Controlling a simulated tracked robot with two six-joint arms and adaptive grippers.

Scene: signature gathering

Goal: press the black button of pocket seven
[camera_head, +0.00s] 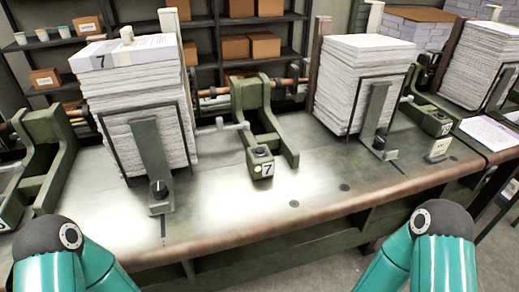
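A small green control box (261,166) marked 7 stands on the bench near the middle. A black button (260,150) sits on its top, and a small pale light shows on its front beside the 7. Left of it is a tall paper stack (150,110) with a top bundle (125,55) also marked 7. A black knob (159,188) sits on the bracket in front of that stack. Only teal links of my two arms show at the lower left and lower right; both grippers are out of view. Nothing touches the button.
The metal bench (225,215) has a clear front strip. A second paper stack (365,80) stands right of the box, with a black knob on its bracket. Green machine arms (252,95) rise behind the box. Another control box (437,122) and loose papers (490,133) lie farther right.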

